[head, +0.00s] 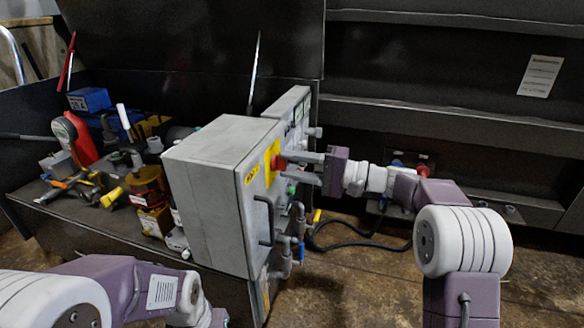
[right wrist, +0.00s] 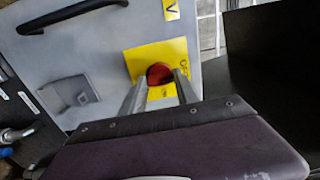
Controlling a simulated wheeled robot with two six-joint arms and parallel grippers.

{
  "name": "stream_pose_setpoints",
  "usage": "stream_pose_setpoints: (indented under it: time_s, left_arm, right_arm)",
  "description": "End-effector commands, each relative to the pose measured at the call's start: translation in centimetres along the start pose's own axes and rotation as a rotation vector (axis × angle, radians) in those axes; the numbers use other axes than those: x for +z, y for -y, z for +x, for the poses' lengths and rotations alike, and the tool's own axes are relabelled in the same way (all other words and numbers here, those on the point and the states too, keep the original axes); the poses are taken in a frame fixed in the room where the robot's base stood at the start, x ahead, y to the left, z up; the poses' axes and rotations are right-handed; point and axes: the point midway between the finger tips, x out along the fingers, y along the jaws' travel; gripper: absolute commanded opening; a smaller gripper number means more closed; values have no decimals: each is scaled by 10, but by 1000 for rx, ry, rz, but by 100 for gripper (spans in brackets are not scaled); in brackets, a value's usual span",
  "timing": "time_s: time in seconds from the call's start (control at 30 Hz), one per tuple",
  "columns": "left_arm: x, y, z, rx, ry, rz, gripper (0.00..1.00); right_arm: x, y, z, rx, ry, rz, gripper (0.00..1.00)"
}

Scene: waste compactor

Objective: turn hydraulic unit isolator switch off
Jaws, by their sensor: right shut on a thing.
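The isolator switch is a red rotary knob on a yellow plate (head: 272,164), on the side of a grey control box (head: 215,170). In the right wrist view the red knob (right wrist: 159,73) sits between my fingertips, against the yellow plate (right wrist: 150,57). My right gripper (head: 296,166) reaches in from the right and is shut on the red knob; its fingers (right wrist: 160,85) lie on both sides of it. The fingers hide part of the knob and of the plate's lettering. Of my left gripper only a bit of the body (head: 218,318) shows at the bottom edge; its fingers are out of frame.
A black handle (head: 265,220) and grey pipework (head: 290,245) sit below the knob. A cluttered bench (head: 75,230) with tools is at left. A dark ribbed metal wall (head: 430,125) stands behind my right arm, with a black cable (head: 345,245) near the floor.

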Motion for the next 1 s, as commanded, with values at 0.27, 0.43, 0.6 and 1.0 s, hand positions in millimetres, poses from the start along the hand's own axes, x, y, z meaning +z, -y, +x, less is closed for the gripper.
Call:
stream_pose_setpoints:
  time_s: [0.27, 0.43, 0.6, 1.0]
  left_arm:
    - [0, 0, 0, 0, 0, 0, 31]
    - [0, 0, 0, 0, 0, 0, 31]
    - [0, 0, 0, 0, 0, 0, 31]
    - [-3, -1, -32, 0, 0, 0, 31]
  right_arm:
    - [0, -1, 0, 3, 1, -2, 0]
    - [0, -1, 0, 2, 0, -1, 58]
    - [0, 0, 0, 1, 0, -1, 58]
    - [-1, 4, -68, 2, -4, 2, 58]
